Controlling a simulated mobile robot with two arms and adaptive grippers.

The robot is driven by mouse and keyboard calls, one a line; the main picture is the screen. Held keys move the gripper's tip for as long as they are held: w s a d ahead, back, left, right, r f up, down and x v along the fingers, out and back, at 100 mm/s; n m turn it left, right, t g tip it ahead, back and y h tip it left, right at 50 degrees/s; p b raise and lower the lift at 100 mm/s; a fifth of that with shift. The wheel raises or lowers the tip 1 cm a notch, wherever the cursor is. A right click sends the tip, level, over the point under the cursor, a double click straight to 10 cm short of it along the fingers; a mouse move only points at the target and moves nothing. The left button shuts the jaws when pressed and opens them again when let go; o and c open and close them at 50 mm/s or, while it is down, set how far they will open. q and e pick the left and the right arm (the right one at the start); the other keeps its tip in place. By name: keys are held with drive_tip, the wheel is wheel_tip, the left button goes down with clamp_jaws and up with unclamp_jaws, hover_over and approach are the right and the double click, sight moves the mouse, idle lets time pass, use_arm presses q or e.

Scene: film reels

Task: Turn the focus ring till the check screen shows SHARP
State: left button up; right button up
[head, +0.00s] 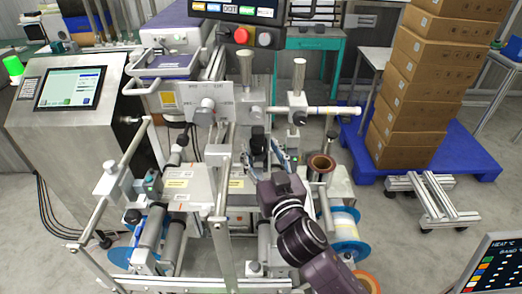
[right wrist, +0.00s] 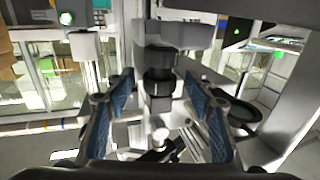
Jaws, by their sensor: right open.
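A black, ribbed cylinder that looks like the focus ring (right wrist: 159,82) hangs below a grey mount in the right wrist view. In the head view the black part (head: 258,143) sits at the middle of the machine. My right gripper (head: 260,157) is open, its blue-padded fingers on either side of the black part. In the right wrist view the fingers of this gripper (right wrist: 158,92) stand well apart, with visible gaps to the ring. A lit screen (head: 70,88) is on the steel cabinet at left; its text is too small to read. My left gripper is not in view.
Steel posts and a horizontal bar (head: 318,110) stand close around my right gripper. A brown-rimmed roll (head: 321,163) is just to its right. A dark panel with coloured labels (head: 238,10) and a red button is above. Stacked cartons (head: 425,75) stand on a blue pallet at right.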

drive_tip(key=c, duration=1.1)
drive_tip(key=shift+d+n+y+p, duration=0.1)
drive_tip(key=shift+n+y+p, duration=0.3)
drive_tip(key=shift+y+p, duration=0.15)
drive_tip(key=shift+c, duration=0.3)
drive_tip(key=shift+d+n+g+y+p, duration=0.1)
drive_tip(key=shift+n+g+y+p, duration=0.25)
drive_tip(key=shift+y, duration=0.2)
drive_tip(key=o, duration=1.2)
drive_tip(key=shift+c, duration=0.2)
drive_tip(key=v, duration=1.2)
